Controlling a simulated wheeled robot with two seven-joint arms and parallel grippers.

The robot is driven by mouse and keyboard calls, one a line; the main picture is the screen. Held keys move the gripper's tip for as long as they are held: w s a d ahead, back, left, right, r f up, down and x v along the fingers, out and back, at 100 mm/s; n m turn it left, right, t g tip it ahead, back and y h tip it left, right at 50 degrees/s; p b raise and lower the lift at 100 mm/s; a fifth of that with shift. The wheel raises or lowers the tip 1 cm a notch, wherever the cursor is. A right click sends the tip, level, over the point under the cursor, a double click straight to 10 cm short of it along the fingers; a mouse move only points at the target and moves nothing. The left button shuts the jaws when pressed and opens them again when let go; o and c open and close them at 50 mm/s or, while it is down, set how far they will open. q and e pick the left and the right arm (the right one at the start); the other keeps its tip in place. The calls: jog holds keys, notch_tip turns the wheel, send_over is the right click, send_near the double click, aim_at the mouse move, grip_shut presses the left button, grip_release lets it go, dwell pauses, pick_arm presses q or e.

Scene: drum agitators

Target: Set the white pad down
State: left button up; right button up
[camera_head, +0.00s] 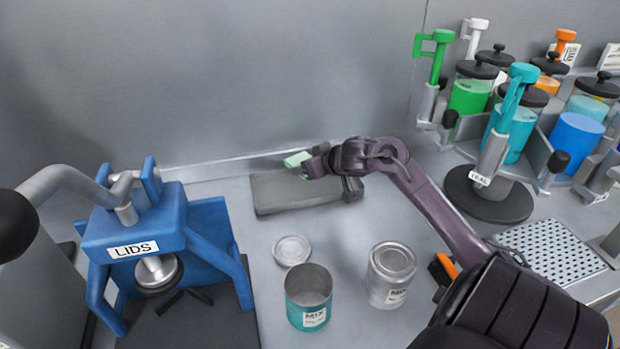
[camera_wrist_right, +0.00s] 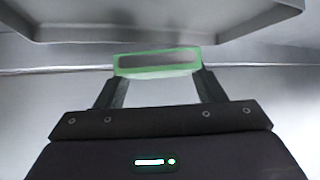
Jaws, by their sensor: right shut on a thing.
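The pad (camera_head: 297,159) looks pale green to white in the head view, above the far edge of a grey slab (camera_head: 272,196). In the right wrist view the pad (camera_wrist_right: 157,63) shows a green rim around a dark grey band. My right gripper (camera_head: 310,167) is shut on the pad. In the right wrist view my right gripper (camera_wrist_right: 158,80) has one finger at each side of it. I cannot tell whether the pad touches anything below. My left gripper is not in view.
A blue press (camera_head: 130,243) labelled LIDS stands at the left. An open teal can (camera_head: 308,299), a closed metal can (camera_head: 390,272) and a loose lid (camera_head: 292,250) stand in front of the slab. Coloured drums and a dark round base (camera_head: 487,205) fill the right.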

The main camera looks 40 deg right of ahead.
jog(key=shift+f, duration=3.15)
jog(key=shift+f, duration=0.15)
jog(key=o, duration=1.1)
jog(key=shift+r, duration=0.2)
jog(key=v, duration=1.2)
jog(key=shift+p, duration=0.3)
